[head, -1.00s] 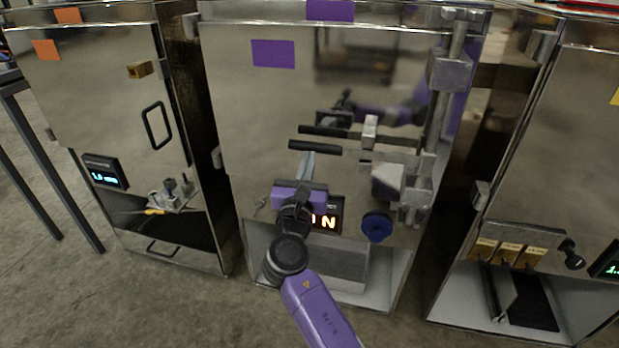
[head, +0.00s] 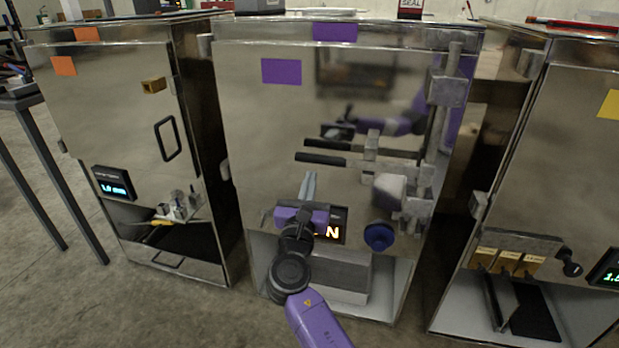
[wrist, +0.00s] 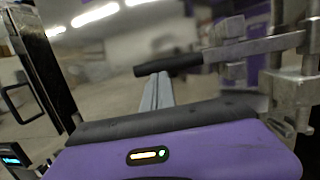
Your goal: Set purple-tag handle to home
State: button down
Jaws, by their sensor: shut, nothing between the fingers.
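The cabinet with purple tags (head: 281,71) stands in the middle of the head view. Its handle is a roughly horizontal metal lever with a black grip (head: 320,159), joined to a vertical latch rod at the cabinet's right side. A darker bar just above looks like its reflection in the shiny door. My gripper (head: 310,176) is shut and empty, its fingers pointing up just below the grip. In the wrist view, the fingers (wrist: 157,88) stand before the black grip (wrist: 170,65), overlapping its lower edge; I cannot tell whether they touch.
A blue knob (head: 379,237) and a lit display (head: 332,233), partly hidden by my gripper, sit low on this cabinet. A metal block (head: 390,188) sits right of the grip. An orange-tag cabinet (head: 110,120) stands left and a yellow-tag cabinet (head: 565,150) right.

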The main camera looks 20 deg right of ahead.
jog(key=s+a+f+m+t+y+p, duration=0.1)
jog(key=s+a+f+m+y+p, duration=0.15)
jog(key=s+a, duration=0.55)
jog(key=s+a+f+m+y, duration=0.5)
jog(key=s+f+m+y, duration=0.2)
jog(key=s+m+y, duration=0.15)
jog(key=s+d+m+g, duration=0.1)
jog(key=s+d+m, duration=0.35)
jog(key=s, duration=0.85)
jog(key=s+d+r+m+g, duration=0.1)
jog(key=s+d+m, duration=0.1)
jog(key=s+m, duration=0.8)
jog(key=s+d+m+g, duration=0.1)
jog(key=s+d+m, duration=0.25)
jog(key=s, duration=1.15)
notch_tip(320, 180, up, 20)
jog(key=p, duration=2)
jog(key=shift+s+a+r+m+g+h, duration=0.2)
jog(key=shift+m+g+h, duration=0.1)
jog(key=shift+m, duration=0.1)
